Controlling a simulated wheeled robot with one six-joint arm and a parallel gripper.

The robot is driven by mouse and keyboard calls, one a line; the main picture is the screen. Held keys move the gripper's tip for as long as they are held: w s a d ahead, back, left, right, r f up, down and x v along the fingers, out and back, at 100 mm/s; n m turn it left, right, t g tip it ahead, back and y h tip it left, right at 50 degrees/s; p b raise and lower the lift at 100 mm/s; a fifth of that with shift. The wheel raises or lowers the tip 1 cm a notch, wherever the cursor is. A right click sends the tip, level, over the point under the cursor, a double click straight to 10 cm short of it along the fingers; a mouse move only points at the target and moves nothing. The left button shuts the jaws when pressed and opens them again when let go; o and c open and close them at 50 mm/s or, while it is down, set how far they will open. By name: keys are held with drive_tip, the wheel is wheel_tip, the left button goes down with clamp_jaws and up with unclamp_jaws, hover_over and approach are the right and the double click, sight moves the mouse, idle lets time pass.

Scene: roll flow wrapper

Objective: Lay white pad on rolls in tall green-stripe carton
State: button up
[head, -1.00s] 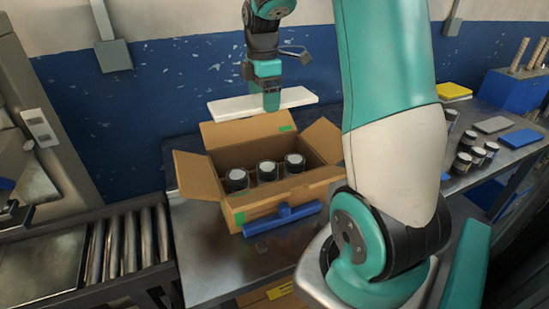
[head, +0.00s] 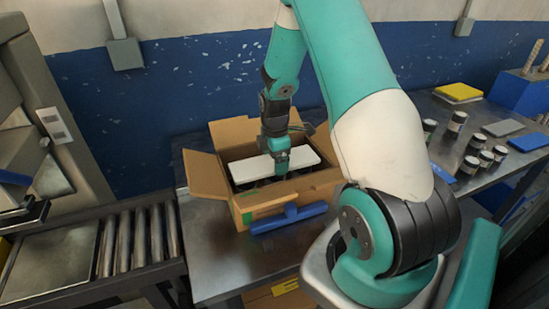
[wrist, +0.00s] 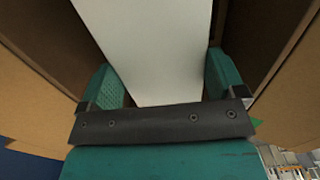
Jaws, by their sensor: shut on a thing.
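The white pad (head: 248,171) lies roughly level inside the opening of the brown carton (head: 262,207). In the wrist view the white pad (wrist: 150,45) runs away between the two teal fingers, with carton walls on both sides. My gripper (head: 281,168) is shut on the pad at its near side; the fingers also show in the wrist view (wrist: 165,90). The carton's flaps stand open and a green mark (head: 247,218) shows on its front. The dark rolls are mostly hidden under the pad, so I cannot tell whether it touches them.
A blue T-shaped thing (head: 290,217) lies against the carton's front. A roller conveyor (head: 140,240) stands at left. Several dark rolls (head: 470,163), a yellow pad (head: 459,91), a grey pad (head: 502,128) and a blue pad (head: 529,141) are on the bench at right.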

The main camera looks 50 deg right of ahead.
drive_tip(key=shift+f, duration=0.25)
drive_tip(key=o, duration=0.6)
wheel_tip(320, 180, up, 12)
drive_tip(key=b, duration=0.2)
drive_tip(key=a+r, duration=0.3)
drive_tip(key=a, duration=0.5)
drive_tip(key=s+a+r+m+y, duration=0.1)
drive_tip(key=s+a+r+m, duration=0.1)
drive_tip(key=s+a, duration=0.4)
drive_tip(key=s+a+r+m+y, duration=0.1)
drive_tip(key=s+a+r+m, duration=0.1)
drive_tip(key=s+a, duration=0.5)
drive_tip(key=s+a+r+m+y, duration=0.1)
drive_tip(key=s+a, duration=0.5)
drive_tip(key=a, duration=0.6)
drive_tip(key=shift+s+a+r+m+y, duration=0.2)
drive_tip(key=shift+r+y, duration=0.1)
drive_tip(key=shift+r, duration=0.2)
drive_tip(key=shift+s+a+r+m+y, duration=0.1)
drive_tip(key=shift+r+m+y, duration=0.15)
drive_tip(key=shift+r, duration=0.2)
drive_tip(key=shift+w, duration=0.1)
